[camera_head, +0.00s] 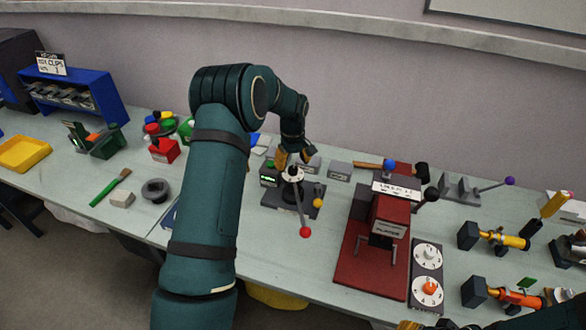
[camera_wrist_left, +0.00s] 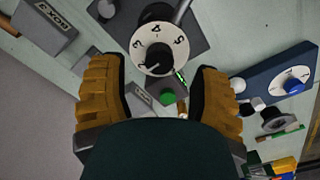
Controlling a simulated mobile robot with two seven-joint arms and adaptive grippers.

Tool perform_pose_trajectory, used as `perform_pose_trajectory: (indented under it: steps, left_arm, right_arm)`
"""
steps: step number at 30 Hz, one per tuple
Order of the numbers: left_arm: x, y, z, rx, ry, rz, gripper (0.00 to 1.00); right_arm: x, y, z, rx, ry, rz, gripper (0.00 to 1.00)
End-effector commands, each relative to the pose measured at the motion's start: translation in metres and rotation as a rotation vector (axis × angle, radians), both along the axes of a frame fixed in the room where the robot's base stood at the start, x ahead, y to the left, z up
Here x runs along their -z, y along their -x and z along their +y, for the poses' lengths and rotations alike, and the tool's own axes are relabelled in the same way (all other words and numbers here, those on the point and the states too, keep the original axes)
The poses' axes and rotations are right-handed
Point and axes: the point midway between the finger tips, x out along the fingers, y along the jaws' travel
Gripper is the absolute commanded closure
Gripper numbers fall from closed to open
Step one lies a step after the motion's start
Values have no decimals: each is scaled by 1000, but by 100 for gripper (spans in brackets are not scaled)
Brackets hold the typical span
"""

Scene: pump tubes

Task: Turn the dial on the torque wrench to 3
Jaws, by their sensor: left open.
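A white numbered dial (camera_head: 292,173) with a dark knob sits on a dark device (camera_head: 283,198) with a red-ball lever (camera_head: 305,231). In the left wrist view the dial (camera_wrist_left: 152,35) shows 3, 4 and 5, with a grey bar beside it. I cannot tell for sure that this is the torque wrench. My left gripper (camera_head: 294,157) is open at the dial in the head view. In the left wrist view its fingers (camera_wrist_left: 156,80) are apart with nothing held, the dial lying beyond them. My right gripper (camera_head: 410,325) shows only partly at the bottom edge; its jaws are cut off.
A red press (camera_head: 370,270) stands right of the device, beside a panel with two dials (camera_head: 427,275). Yellow (camera_head: 505,239) and orange (camera_head: 520,298) tools lie at the right. A grey block (camera_head: 340,170) and a hammer (camera_head: 372,165) lie behind. A green brush (camera_head: 110,187) lies left.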

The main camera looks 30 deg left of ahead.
Motion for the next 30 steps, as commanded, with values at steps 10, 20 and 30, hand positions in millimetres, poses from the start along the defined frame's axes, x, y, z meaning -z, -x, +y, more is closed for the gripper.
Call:
perform_pose_trajectory:
  steps: [10,20,30]
  left_arm:
    - [31,0,0,0,0,0,37]
    - [31,0,0,0,1,-1,53]
    - [31,0,0,4,1,-1,100]
  right_arm:
    - [-1,0,0,0,0,0,53]
    - [-1,0,0,0,0,0,53]
    - [-1,0,0,0,0,0,53]
